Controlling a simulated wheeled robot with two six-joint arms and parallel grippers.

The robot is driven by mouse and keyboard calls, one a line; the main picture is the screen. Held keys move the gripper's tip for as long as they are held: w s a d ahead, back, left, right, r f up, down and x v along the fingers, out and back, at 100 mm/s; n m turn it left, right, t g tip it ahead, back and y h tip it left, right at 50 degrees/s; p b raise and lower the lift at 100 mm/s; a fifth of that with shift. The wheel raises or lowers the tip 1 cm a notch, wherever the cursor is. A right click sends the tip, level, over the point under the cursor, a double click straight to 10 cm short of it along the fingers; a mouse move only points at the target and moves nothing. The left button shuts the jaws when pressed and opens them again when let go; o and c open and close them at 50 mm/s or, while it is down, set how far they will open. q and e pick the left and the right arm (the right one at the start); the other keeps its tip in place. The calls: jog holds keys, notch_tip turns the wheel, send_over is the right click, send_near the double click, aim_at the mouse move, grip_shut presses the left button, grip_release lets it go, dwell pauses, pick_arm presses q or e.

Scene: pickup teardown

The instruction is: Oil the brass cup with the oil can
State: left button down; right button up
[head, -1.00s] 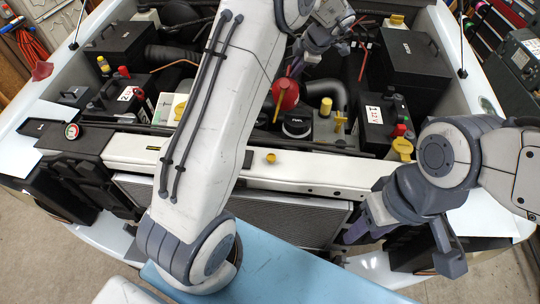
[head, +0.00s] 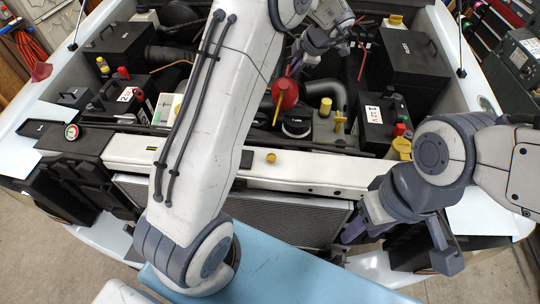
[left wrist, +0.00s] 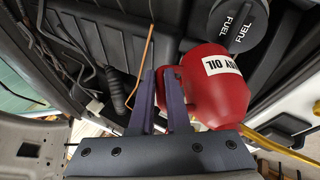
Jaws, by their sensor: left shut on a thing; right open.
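The oil can (head: 286,95) is red with a thin yellow spout pointing down, above the engine bay. It also shows in the left wrist view (left wrist: 218,92), with part of an OIL label readable. My left gripper (head: 312,45) is shut on it; its two purple fingers (left wrist: 162,100) are at the can's left side in the wrist view. The brass cup (head: 271,157) is a small yellow piece on the white front crossmember, below and slightly left of the spout in the head view. My right gripper (head: 402,245) is open and empty, in front of the truck.
A black fuel cap (left wrist: 236,25) lies close to the can in the wrist view. Batteries (head: 376,118) and black boxes (head: 408,58) crowd the bay. A yellow-handled dipstick (head: 339,120) stands right of the can. A blue surface (head: 290,272) lies in front.

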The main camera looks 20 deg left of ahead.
pick_arm(q)
jog(key=shift+s+r, duration=0.15)
jog(key=shift+r, duration=0.1)
pick_arm(e)
jog(key=shift+a, duration=0.15)
pick_arm(q)
jog(key=shift+d, duration=0.15)
jog(key=shift+s, duration=0.1)
pick_arm(e)
jog(key=shift+s+a, duration=0.1)
pick_arm(q)
jog(key=shift+r+t, duration=0.1)
jog(key=shift+t, duration=0.3)
pick_arm(e)
jog(key=shift+f, duration=0.15)
pick_arm(q)
jog(key=shift+s, duration=0.1)
jog(key=shift+r+b, duration=0.1)
jog(key=shift+b, duration=0.25)
pick_arm(e)
jog(key=shift+f, duration=0.15)
pick_arm(q)
jog(key=shift+s+r+b, duration=0.25)
jog(key=shift+s+b, duration=0.05)
jog(key=shift+b, duration=0.05)
pick_arm(e)
jog(key=shift+s+a+f, duration=0.15)
jog(key=shift+a+f, duration=0.1)
jog(key=shift+f, duration=0.1)
